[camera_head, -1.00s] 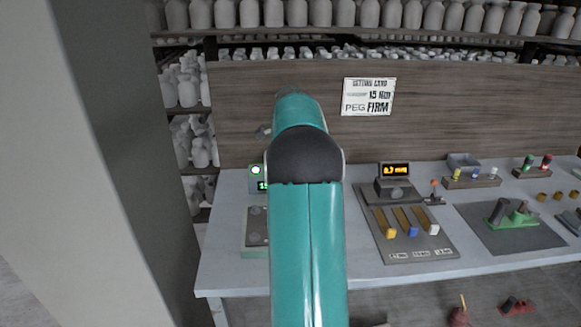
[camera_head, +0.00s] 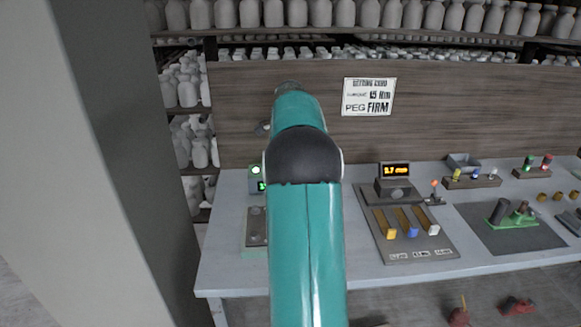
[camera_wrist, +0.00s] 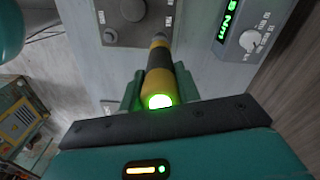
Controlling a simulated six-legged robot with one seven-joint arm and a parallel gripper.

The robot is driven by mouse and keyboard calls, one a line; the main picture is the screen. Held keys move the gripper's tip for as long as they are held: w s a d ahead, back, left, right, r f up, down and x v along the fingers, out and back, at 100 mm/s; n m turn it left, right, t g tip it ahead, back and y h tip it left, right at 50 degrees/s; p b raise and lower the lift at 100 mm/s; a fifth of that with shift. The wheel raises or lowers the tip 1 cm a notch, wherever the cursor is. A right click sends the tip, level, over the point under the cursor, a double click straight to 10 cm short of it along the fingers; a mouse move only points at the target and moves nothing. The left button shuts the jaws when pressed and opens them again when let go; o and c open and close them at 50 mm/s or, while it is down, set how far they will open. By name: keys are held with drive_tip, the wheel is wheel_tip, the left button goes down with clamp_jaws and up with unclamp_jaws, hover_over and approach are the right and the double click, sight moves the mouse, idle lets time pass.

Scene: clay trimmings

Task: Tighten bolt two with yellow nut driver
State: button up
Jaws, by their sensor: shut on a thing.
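My gripper (camera_wrist: 160,88) is shut on the yellow nut driver (camera_wrist: 158,58), a yellow and black banded handle, in the wrist view. The driver's near end glows green. A large dark round part (camera_wrist: 132,8) and a smaller round one (camera_wrist: 109,36) show on the panel. A torque display (camera_wrist: 229,18) reads green digits ending in Nm. In the head view my arm hides the gripper and driver; a bolt plate (camera_head: 256,228) shows beside the arm.
A bench (camera_head: 222,262) carries a slider panel (camera_head: 408,250) with an orange display (camera_head: 395,170), and a dark mat (camera_head: 530,240) with a green fixture. A card (camera_head: 367,97) on the back board reads PEG FIRM. A grey pillar (camera_head: 100,150) stands close at left.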

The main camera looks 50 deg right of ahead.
drive_tip(key=shift+r, duration=2.3)
